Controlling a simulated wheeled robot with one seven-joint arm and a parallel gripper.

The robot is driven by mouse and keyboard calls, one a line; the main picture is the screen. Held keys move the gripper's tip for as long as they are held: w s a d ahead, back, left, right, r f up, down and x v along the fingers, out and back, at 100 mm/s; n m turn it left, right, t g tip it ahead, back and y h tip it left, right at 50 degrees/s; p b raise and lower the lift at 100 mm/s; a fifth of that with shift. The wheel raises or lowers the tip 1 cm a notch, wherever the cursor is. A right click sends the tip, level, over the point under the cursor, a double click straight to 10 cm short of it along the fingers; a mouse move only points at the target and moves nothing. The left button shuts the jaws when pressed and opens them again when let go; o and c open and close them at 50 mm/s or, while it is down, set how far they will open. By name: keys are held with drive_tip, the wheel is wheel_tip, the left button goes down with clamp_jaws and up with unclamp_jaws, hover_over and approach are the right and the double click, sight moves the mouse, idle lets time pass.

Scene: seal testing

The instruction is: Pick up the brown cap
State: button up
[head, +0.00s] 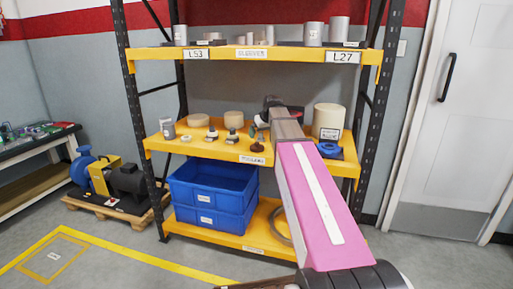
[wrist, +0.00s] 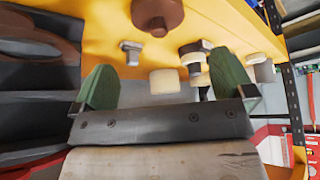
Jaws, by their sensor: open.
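The brown cap (head: 257,147) is a small dark brown round piece near the front edge of the middle yellow shelf (head: 200,151). In the wrist view the brown cap (wrist: 158,12) is at the top centre, partly cut off by the frame. My gripper (head: 269,108) is over the middle shelf, above and slightly behind the cap in the head view, partly hidden by my arm. In the wrist view my gripper (wrist: 160,60) has its two green fingers spread wide apart with nothing between them. The cap is beyond the fingertips and apart from them.
Several small fittings stand left of the cap, including a cream disc (head: 234,119) and a grey cylinder (head: 167,128). A large cream cylinder (head: 328,118) and a blue ring (head: 329,149) stand to the right. The upper shelf (head: 285,52) is above; blue crates (head: 205,199) are below.

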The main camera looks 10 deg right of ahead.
sight(257, 143)
drive_tip(key=x, duration=0.9)
drive_tip(key=shift+w, duration=0.3)
drive_tip(key=c, duration=0.8)
